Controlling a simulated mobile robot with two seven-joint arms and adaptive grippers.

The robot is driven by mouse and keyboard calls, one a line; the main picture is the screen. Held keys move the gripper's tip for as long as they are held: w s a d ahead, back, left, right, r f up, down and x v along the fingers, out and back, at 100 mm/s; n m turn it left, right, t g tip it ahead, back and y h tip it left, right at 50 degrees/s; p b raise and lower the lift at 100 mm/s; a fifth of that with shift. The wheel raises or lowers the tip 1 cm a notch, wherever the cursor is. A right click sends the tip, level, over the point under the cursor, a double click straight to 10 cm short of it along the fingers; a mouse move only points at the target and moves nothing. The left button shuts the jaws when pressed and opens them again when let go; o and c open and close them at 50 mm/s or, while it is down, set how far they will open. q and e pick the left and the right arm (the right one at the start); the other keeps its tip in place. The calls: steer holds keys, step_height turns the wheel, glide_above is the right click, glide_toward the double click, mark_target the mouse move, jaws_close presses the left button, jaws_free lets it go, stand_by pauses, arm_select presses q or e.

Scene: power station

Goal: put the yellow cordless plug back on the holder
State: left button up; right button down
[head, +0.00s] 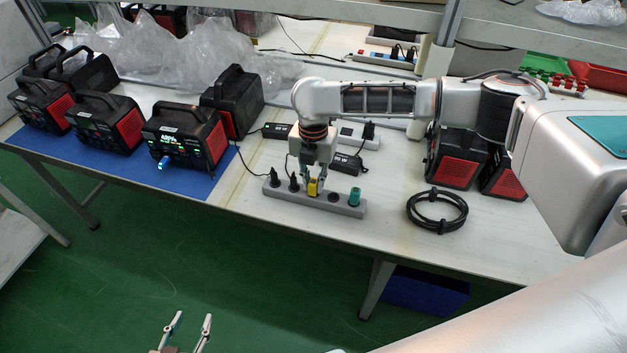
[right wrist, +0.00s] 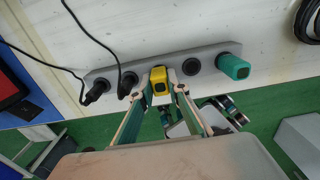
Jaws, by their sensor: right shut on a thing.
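The yellow cordless plug (head: 313,187) is between the fingertips of my right gripper (head: 314,180), which is shut on it. It also shows in the right wrist view (right wrist: 160,80), at the middle of the grey holder strip (right wrist: 208,66). The holder (head: 300,200) lies near the table's front edge. Two black corded plugs (head: 284,183) stand in its left part, and a teal plug (head: 354,196) stands at its right end. I cannot tell whether the yellow plug is fully seated, as its lower end is hidden. My left gripper (head: 193,318) is open and empty over the green floor.
Black-and-red power stations (head: 186,135) stand on a blue mat at the left. Black adapters (head: 345,163) and a white power strip lie behind the holder. A coiled black cable (head: 437,210) lies to its right. A shelf (head: 360,17) runs above the back.

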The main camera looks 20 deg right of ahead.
stand_by(0.3)
steer(key=shift+p, duration=0.5)
stand_by(0.6)
steer(key=shift+p, duration=0.3)
steer(key=c, duration=1.9)
jaws_free()
steer(key=shift+r, duration=0.1)
